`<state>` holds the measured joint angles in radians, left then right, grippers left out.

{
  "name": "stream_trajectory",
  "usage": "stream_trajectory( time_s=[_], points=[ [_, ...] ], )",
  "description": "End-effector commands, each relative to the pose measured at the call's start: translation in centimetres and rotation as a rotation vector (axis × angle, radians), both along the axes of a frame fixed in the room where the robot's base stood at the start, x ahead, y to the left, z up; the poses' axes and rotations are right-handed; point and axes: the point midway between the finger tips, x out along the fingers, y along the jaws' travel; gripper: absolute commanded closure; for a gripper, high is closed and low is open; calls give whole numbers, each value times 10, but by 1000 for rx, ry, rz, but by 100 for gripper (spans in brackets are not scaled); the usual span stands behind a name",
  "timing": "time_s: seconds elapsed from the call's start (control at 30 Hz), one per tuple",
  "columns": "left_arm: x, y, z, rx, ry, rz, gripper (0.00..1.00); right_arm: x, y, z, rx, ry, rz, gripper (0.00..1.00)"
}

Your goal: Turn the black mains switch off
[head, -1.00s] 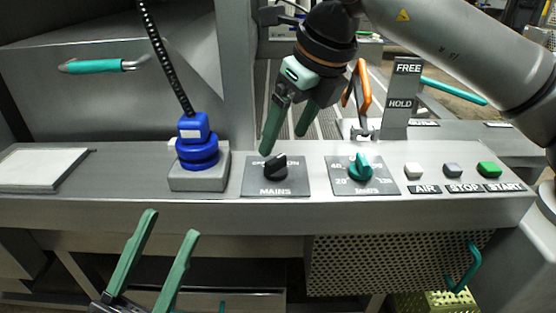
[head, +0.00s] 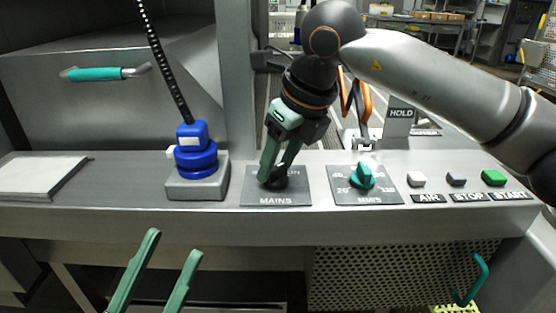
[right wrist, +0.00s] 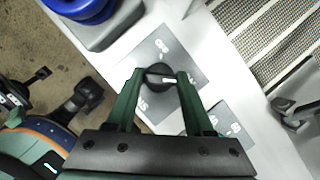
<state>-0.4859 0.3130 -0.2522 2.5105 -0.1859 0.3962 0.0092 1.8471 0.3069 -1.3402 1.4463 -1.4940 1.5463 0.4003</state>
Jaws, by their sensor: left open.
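The black mains switch (head: 277,181) is a round knob on a dark grey plate (head: 260,199) marked MAINS, on the sloping console. In the right wrist view the knob (right wrist: 160,76) shows a white pointer mark on its right part. My right gripper (head: 279,178) reaches down to it, with its green fingers partly covering the knob. In the right wrist view, the fingers (right wrist: 160,80) stand apart on either side of the knob, with narrow gaps visible. My left gripper (head: 173,258) is open and empty, low in front of the console.
A teal dial (head: 363,177) is to the right, then white, grey and green buttons (head: 493,178). A HOLD plate (head: 400,120) and orange handle (head: 364,103) stand behind.

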Motion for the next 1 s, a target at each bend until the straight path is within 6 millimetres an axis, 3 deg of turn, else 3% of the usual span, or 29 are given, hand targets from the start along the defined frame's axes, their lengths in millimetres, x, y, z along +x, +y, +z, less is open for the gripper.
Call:
stream_trajectory(
  time_s=[0.07,0.43,0.73,1.0],
  points=[
    [0,0,0,-1,0,0,50,0,0,0,1,1,0,59],
    [0,0,0,-6,1,1,50,0,0,0,1,1,0,100],
    [0,1,6,-7,2,1,50,0,0,2,2,2,29,100],
    [0,3,29,-19,-2,-3,50,0,0,4,2,5,176,100]
  ],
)
